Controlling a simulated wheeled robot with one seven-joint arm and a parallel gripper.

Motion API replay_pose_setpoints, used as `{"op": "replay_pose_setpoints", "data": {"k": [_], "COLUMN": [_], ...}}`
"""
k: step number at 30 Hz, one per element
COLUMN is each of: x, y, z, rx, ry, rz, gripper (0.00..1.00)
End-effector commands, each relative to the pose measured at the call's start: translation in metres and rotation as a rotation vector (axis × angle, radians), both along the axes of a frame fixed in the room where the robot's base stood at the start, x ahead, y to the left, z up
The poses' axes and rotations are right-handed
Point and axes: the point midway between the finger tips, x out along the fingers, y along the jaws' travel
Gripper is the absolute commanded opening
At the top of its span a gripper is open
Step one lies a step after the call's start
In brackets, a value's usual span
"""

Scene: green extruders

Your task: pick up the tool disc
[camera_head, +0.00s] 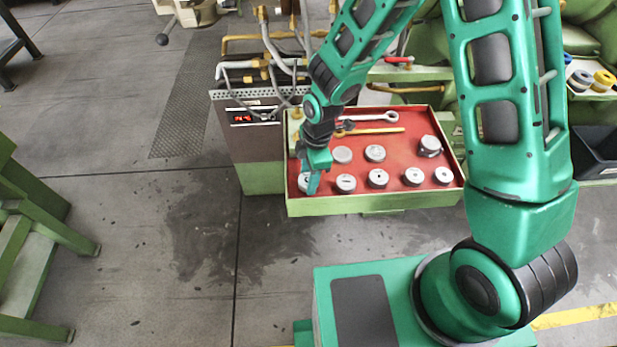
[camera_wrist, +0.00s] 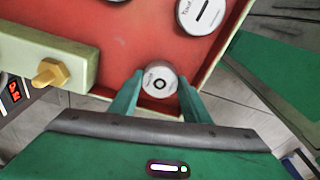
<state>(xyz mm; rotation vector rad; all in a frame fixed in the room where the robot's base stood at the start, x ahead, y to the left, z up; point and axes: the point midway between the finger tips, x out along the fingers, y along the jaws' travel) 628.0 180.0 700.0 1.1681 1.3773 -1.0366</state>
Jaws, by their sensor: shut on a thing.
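My gripper (camera_head: 313,184) reaches down at the front left corner of the red-lined tray (camera_head: 390,152). Its two green fingers are shut on a round grey metal tool disc (camera_head: 304,182), which is partly hidden by a finger in the head view. In the wrist view the disc (camera_wrist: 159,80) sits between the fingertips (camera_wrist: 160,97), showing a dark ring around a small centre hole. The disc is at the tray's corner; whether it still touches the tray floor I cannot tell. Another disc with a slot (camera_wrist: 205,13) lies apart from it in the wrist view.
Several other discs stand in the tray, such as one in the front row (camera_head: 346,183). A wrench (camera_head: 372,117) and a yellow rod (camera_head: 370,131) lie at the back. A yellow-brown hex fitting (camera_wrist: 50,73) sticks out beside the tray. Open floor (camera_head: 150,250) lies left.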

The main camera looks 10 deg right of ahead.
Motion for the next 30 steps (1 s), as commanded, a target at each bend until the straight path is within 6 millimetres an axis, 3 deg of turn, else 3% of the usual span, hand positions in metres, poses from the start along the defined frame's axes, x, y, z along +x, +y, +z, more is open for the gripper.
{"op": "replay_pose_setpoints", "data": {"k": [5, 11, 21, 30], "x": [0.001, 0.001, -0.051, -0.073], "y": [0.001, 0.001, 0.058, 0.084], "z": [0.012, 0.043, 0.085, 0.106], "rx": [0.002, 0.003, 0.002, 0.001], "ry": [-0.004, -0.006, -0.003, -0.002], "rz": [0.0, -0.001, 0.006, 0.001], "gripper": [0.16, 0.16, 0.16, 0.16]}}
